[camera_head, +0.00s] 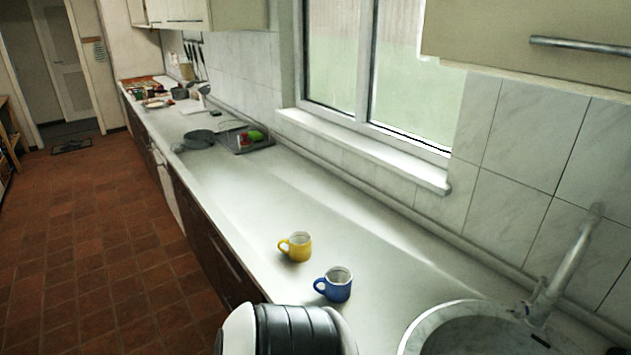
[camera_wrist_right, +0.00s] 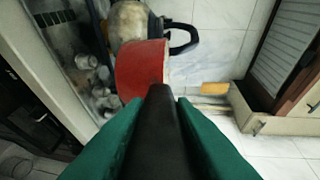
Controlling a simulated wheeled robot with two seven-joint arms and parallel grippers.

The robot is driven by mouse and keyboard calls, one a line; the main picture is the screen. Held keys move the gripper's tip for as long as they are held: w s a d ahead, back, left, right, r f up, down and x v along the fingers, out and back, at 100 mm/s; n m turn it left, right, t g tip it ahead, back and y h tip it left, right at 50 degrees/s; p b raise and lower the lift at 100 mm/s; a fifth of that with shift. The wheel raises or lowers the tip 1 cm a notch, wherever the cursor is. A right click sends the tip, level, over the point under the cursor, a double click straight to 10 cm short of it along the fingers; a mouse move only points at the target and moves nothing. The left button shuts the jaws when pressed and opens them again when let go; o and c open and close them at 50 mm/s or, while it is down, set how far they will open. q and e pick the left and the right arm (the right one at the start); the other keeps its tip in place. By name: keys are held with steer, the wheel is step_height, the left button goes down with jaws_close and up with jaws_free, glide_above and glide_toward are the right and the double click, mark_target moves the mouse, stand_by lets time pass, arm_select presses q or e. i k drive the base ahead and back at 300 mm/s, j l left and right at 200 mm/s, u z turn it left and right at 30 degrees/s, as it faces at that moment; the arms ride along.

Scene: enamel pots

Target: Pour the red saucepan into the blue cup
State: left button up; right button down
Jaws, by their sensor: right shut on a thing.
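The blue cup (camera_head: 338,285) stands upright on the white counter in the head view, its handle to the left. The red saucepan (camera_wrist_right: 138,68) shows in the right wrist view, beyond my fingers, with its dark handle (camera_wrist_right: 160,125) running back toward the camera. My right gripper (camera_wrist_right: 158,115), with green fingers, is shut on this handle. The inside of the saucepan is not visible. The saucepan does not show in the head view, so I cannot tell its place relative to the cup. My left gripper is in neither view.
A yellow cup (camera_head: 299,247) stands close behind the blue cup. A round sink (camera_head: 405,345) with a tap (camera_head: 560,265) is at the lower right. A tray (camera_head: 240,149) and a dark pan (camera_head: 197,139) lie farther along the counter. The counter between is clear.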

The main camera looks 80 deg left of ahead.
mark_target(337, 280)
steer(key=k+j+u, duration=0.1)
steer(key=u, duration=0.35)
steer(key=i+l+u, duration=0.1)
steer(key=u, duration=0.35)
steer(key=l+u, duration=0.1)
steer(key=u, duration=0.35)
steer(key=i+l+u, duration=0.1)
steer(key=u, duration=0.35)
steer(key=l+u, duration=0.2)
steer(key=u, duration=0.2)
steer(key=l+u, duration=0.15)
steer(key=u, duration=0.3)
